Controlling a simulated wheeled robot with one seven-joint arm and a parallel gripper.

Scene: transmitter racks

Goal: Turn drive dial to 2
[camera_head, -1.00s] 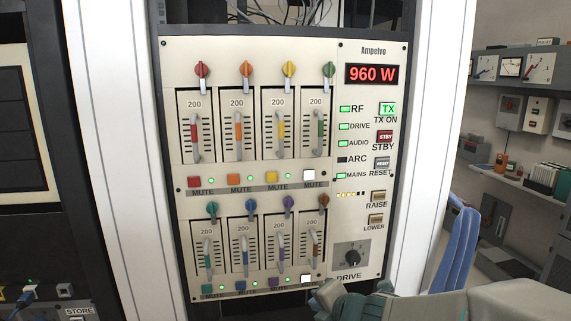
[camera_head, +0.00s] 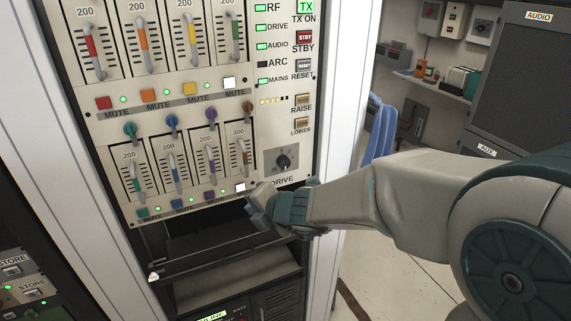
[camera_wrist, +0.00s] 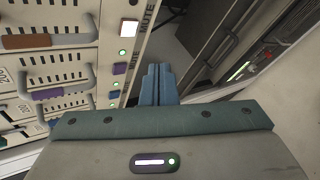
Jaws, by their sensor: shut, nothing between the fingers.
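The drive dial (camera_head: 283,161) is a black round knob on a grey square plate at the lower right of the cream transmitter panel (camera_head: 262,192), above the DRIVE label. Its pointer looks roughly upward, but the scale marks are too small to read. My gripper (camera_head: 252,204) is just below and left of the dial in the head view, apart from it. In the wrist view its blue fingers (camera_wrist: 158,84) are together and empty, beside the lower edge of the panel. The dial does not show in the wrist view.
Slider handles (camera_head: 247,155) stick out left of the dial. A white mute button (camera_head: 241,187) sits close to my gripper. RAISE (camera_head: 303,101) and LOWER (camera_head: 301,125) buttons are above the dial. An open dark rack bay lies below the panel. A blue chair (camera_head: 381,135) stands at right.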

